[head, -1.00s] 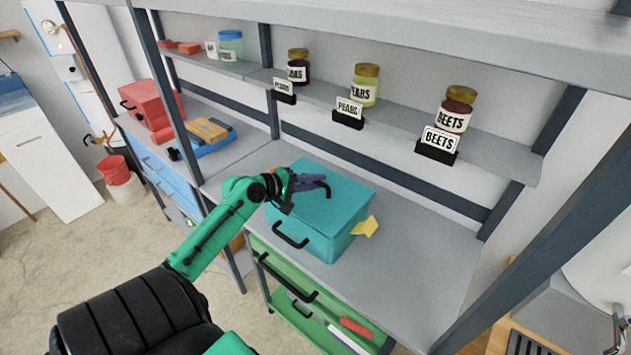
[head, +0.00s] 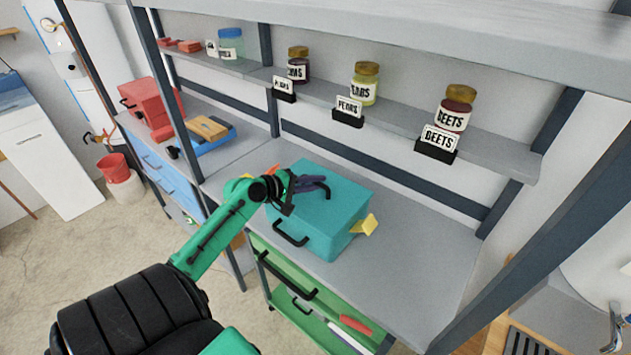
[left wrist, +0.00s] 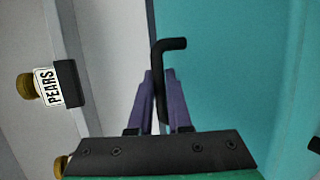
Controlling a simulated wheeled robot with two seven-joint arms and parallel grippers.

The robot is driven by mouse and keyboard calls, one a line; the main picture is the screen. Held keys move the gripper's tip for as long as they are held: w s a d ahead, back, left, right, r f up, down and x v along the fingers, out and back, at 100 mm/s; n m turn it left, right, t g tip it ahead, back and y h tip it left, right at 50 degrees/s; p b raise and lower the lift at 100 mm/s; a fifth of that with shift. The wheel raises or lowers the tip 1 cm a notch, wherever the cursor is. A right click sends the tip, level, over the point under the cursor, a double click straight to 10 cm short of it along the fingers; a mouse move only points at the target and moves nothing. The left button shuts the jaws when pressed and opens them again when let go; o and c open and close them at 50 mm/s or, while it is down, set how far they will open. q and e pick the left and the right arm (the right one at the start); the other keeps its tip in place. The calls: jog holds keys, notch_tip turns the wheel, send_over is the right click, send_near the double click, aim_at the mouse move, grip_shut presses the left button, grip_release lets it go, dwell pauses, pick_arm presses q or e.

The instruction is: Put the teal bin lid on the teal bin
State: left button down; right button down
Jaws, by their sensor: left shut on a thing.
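The teal bin (head: 318,243) stands on the grey worktop, with a black handle on its front. The teal bin lid (head: 338,207) lies over the top of the bin; I cannot tell whether it is fully seated. My left gripper (head: 316,184), with purple fingers, is shut on the lid's black handle. In the left wrist view the fingers (left wrist: 160,100) are on either side of the handle (left wrist: 163,60), with the teal lid surface (left wrist: 235,70) to the right. My right gripper is not in view.
A yellow piece (head: 368,224) shows at the bin's right side. Jars labelled pears (head: 364,84) and beets (head: 454,108) stand on the shelf above. A red box (head: 147,100) and a blue-and-orange item (head: 208,132) lie at left. The worktop right of the bin is clear.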

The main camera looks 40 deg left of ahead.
pick_arm(q)
jog(key=c, duration=0.8)
grip_release()
jog(key=shift+s, duration=0.1)
jog(key=shift+s+a, duration=0.15)
jog(key=shift+s, duration=0.4)
jog(key=b+v, duration=0.1)
jog(key=v, duration=0.3)
jog(key=b+v, duration=0.1)
jog(key=v, duration=0.4)
jog(key=b+v, duration=0.1)
jog(key=v, duration=0.3)
jog(key=shift+s+r, duration=0.1)
jog(key=shift+r, duration=0.25)
